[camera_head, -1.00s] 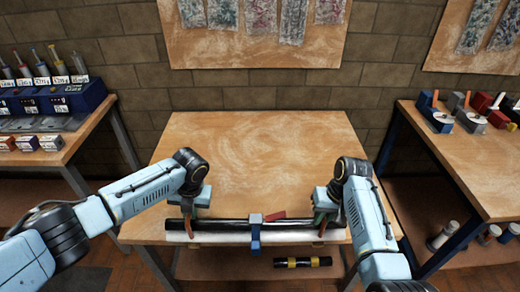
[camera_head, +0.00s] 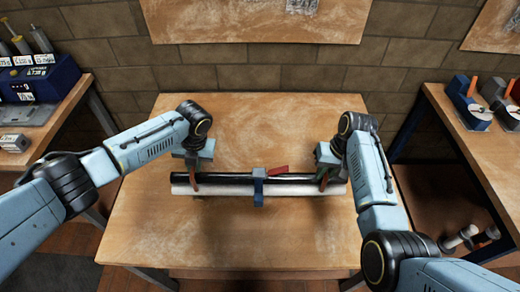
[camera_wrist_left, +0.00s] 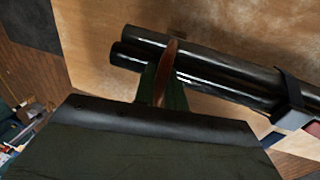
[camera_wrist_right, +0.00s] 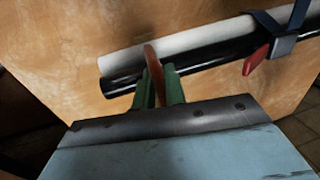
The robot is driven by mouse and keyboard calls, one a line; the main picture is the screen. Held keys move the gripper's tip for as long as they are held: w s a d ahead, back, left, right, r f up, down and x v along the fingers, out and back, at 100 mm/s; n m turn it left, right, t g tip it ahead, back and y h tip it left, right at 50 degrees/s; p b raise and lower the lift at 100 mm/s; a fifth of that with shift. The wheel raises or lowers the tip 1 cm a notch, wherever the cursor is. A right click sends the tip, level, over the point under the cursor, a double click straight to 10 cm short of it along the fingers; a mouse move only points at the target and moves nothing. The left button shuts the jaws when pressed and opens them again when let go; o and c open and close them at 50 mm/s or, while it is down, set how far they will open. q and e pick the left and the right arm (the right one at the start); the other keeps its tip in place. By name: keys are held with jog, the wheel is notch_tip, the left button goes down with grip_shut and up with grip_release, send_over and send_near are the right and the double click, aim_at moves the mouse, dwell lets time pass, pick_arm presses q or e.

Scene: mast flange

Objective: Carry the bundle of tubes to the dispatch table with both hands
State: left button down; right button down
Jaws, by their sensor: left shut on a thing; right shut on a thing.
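The bundle of tubes (camera_head: 225,179) lies level across the picture over the middle wooden table (camera_head: 270,130). Black tubes and a white tube (camera_head: 225,189) show in it, bound at the middle by a blue clamp (camera_head: 258,187) with a red lever (camera_head: 278,170). My left gripper (camera_head: 194,183) is shut on the bundle near its left end. My right gripper (camera_head: 323,180) is shut on it near its right end. The wrist views also show the left fingers (camera_wrist_left: 163,75) and the right fingers (camera_wrist_right: 158,78) at the tubes. A shadow lies below the bundle; its height above the tabletop is unclear.
A left bench (camera_head: 75,105) carries a blue rack (camera_head: 45,80) and a small box. A right bench (camera_head: 470,140) carries tape dispensers (camera_head: 470,100), with rolls (camera_head: 460,238) beneath. A brick wall with a board (camera_head: 250,20) stands behind. The middle tabletop is clear behind and before the bundle.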

aim_at(196, 175)
pick_arm(q)
jog(key=shift+s+r, duration=0.2)
jog(key=shift+s, duration=0.05)
pick_arm(e)
jog(key=shift+s+r, duration=0.2)
jog(key=shift+s, duration=0.05)
pick_arm(q)
jog(key=shift+f, duration=0.15)
pick_arm(e)
jog(key=shift+f, duration=0.15)
